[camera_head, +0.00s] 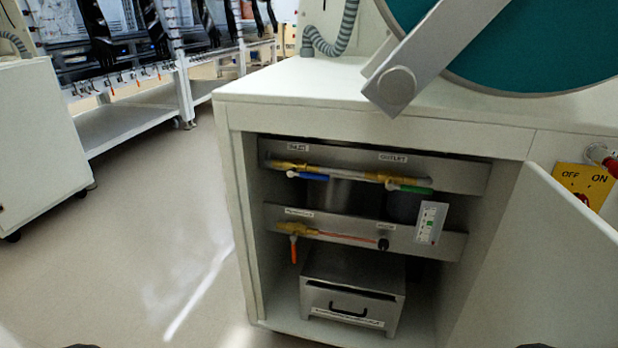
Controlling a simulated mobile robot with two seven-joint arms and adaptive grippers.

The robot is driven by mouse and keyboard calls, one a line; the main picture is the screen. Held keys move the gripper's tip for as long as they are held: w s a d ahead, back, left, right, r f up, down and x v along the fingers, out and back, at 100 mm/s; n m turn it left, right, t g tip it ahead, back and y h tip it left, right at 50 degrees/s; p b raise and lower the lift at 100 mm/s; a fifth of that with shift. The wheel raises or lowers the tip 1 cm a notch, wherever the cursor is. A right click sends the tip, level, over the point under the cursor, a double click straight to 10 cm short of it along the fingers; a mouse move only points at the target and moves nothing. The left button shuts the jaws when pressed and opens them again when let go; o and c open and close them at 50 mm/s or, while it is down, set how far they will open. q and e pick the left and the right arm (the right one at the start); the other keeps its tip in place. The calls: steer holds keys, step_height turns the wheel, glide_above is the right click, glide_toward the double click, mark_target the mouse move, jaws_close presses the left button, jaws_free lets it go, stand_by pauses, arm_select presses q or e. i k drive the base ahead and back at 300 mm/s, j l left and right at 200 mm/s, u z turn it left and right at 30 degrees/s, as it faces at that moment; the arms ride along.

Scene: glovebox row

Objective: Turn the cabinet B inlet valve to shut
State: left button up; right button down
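The open cabinet (240,190) under the white worktop shows its valves. The inlet valve (290,167) is a brass body at the upper left, below a label that appears to read INLET. Its blue lever (307,176) points right, roughly along the pipe. The outlet valve (392,181) to its right has a green lever (410,189), also roughly along the pipe. No letter naming this cabinet is readable. Neither gripper can be made out; only small dark shapes show at the bottom edge.
Below, a brass valve has an orange lever (294,250) hanging down, beside a black knob (383,244). A white indicator panel (431,222) is at right. A metal drawer box (352,292) stands beneath. The open cabinet door (545,260) bounds the right side. Floor (150,240) at left is clear.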

mark_target(291, 173)
steer(key=i+j+z, duration=0.5)
steer(key=i+j, duration=0.35)
